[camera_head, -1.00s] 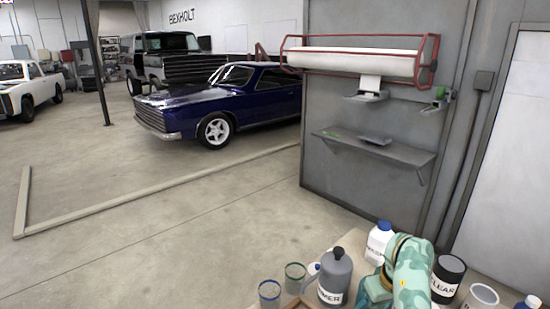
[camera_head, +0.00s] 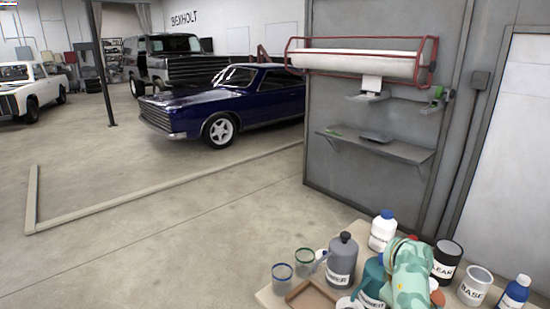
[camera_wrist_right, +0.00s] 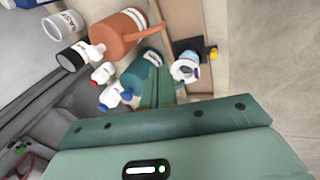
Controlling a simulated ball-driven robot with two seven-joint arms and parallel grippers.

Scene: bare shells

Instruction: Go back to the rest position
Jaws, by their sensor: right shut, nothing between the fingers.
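My left arm and gripper are not in view.
An orange jug (camera_wrist_right: 118,35) shows in the wrist view. Open floor (camera_head: 180,240) lies left of the table.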

